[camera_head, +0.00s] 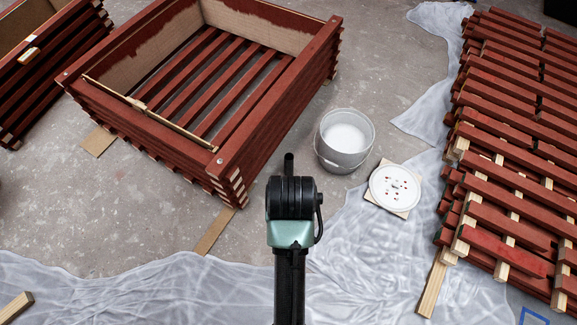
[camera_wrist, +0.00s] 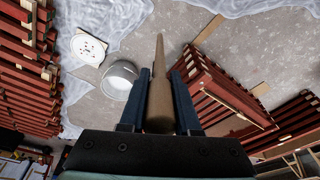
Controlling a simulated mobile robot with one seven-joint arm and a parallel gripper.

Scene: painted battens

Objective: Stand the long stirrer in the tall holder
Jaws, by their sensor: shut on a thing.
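My gripper (camera_wrist: 164,82) is shut on a long brown stirrer (camera_wrist: 159,65), a tapering rod between the two blue fingers. The stirrer points away from the wrist, and its far end shows over the floor in the wrist view. A grey round bucket (camera_head: 331,155) with white contents stands right of and beyond my wrist; in the wrist view the bucket (camera_wrist: 116,88) is left of the fingers. I see no other upright container I can name as the tall holder.
A red slatted crate (camera_head: 230,173) stands left, with a thin stick (camera_head: 170,123) across it. A white lid (camera_head: 385,196) lies right of the bucket. Red battens (camera_head: 510,140) are stacked at the right. Plastic sheeting (camera_head: 130,290) covers the near floor; grey floor is open beyond the bucket.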

